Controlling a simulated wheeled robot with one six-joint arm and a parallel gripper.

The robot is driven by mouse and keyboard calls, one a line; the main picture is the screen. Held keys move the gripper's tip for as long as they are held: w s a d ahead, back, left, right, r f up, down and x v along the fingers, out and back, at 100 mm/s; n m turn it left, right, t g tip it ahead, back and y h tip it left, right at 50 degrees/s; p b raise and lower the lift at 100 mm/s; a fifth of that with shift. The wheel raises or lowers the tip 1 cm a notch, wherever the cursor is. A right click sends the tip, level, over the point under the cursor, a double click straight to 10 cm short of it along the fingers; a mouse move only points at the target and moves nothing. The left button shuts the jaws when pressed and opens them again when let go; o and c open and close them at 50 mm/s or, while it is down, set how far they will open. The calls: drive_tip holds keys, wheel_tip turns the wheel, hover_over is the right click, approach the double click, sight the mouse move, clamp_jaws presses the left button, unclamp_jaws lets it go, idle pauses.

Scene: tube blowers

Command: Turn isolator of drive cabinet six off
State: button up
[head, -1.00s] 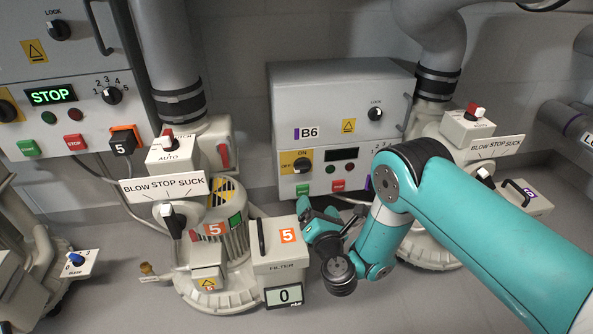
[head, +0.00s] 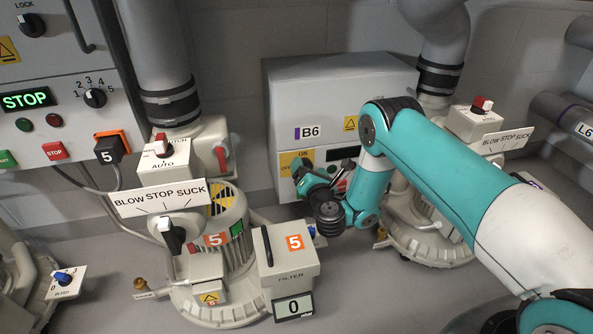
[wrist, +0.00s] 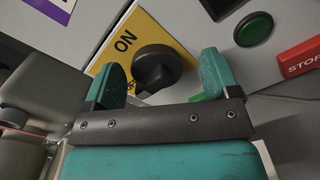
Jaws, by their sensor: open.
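Drive cabinet six is the grey box (head: 283,100) labelled B6 at the back wall. Its isolator is a black rotary knob (wrist: 157,68) on a yellow plate (wrist: 125,50), with ON readable and OFF mostly hidden. In the wrist view the knob lies between the two teal fingers of my gripper (wrist: 165,78). The fingers are open, one on each side, with visible gaps to the knob. In the head view my gripper (head: 312,180) is at the cabinet's lower left front and hides much of the isolator. The knob's exact pointing direction is hard to tell.
Beside the isolator are a green button (wrist: 253,29) and a red STOP button (wrist: 302,57). Blower five with its filter box (head: 287,260) stands left of my arm. Blower six (head: 430,235) stands behind my arm. The floor in front is clear.

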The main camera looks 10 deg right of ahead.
drive_tip(key=shift+a, duration=0.25)
drive_tip(key=shift+s+a, duration=0.1)
drive_tip(key=shift+a, duration=0.05)
drive_tip(key=c, duration=0.9)
drive_tip(key=shift+n, duration=0.3)
drive_tip(key=shift+n, duration=3.2)
drive_tip(key=shift+a, duration=0.1)
